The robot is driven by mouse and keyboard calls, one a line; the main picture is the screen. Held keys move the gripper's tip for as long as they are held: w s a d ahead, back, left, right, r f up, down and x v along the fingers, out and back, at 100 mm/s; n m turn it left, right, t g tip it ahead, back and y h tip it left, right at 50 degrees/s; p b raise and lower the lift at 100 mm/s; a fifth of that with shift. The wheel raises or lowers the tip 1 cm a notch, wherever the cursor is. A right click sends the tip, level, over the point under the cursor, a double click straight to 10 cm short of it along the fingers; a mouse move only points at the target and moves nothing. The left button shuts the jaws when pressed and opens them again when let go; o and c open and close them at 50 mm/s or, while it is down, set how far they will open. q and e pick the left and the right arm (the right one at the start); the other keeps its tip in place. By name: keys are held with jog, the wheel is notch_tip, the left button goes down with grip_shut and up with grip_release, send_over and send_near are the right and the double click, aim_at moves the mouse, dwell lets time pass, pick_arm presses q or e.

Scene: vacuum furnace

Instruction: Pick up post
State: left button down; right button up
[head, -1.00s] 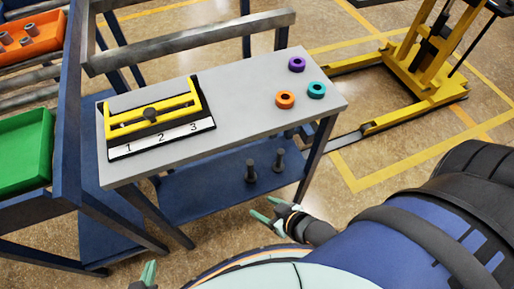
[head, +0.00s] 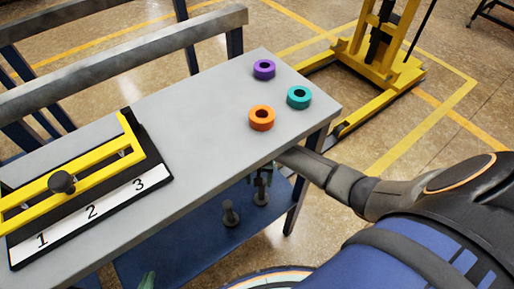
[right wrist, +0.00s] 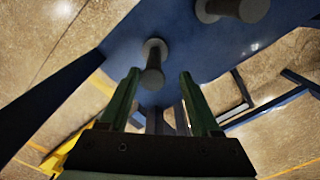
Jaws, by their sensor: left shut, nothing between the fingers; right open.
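Two dark grey posts stand upright on the blue lower shelf (head: 165,262) of the workbench: a nearer post (head: 230,214) and a farther post (head: 261,193). My right gripper (head: 262,176) has reached under the tabletop edge and is above the farther post, partly hidden. In the right wrist view its two green fingers (right wrist: 161,95) are open. One post (right wrist: 153,65) lies ahead in the gap between them, and the other (right wrist: 232,9) is off to the upper right. My left gripper (head: 147,281) is shut and empty at the bottom edge, mostly cut off.
On the grey tabletop (head: 200,120) lie a purple ring (head: 264,69), a teal ring (head: 299,97) and an orange ring (head: 262,118). A yellow-framed fixture marked 1, 2, 3 (head: 92,212) is at left. A table leg (head: 297,200) stands right of the posts. A yellow lift (head: 385,60) stands behind.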

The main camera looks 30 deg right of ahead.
aim_at(262, 189)
jog(key=f+b, duration=0.1)
jog(key=f, duration=0.1)
jog(key=f+b, duration=0.1)
jog(key=f, duration=0.1)
jog(key=d+f+b, duration=0.1)
jog(key=f, duration=0.1)
jog(key=shift+s+f, duration=0.2)
jog(key=shift+f, duration=0.45)
jog(key=shift+c, duration=0.3)
jog(key=c, duration=0.9)
grip_shut()
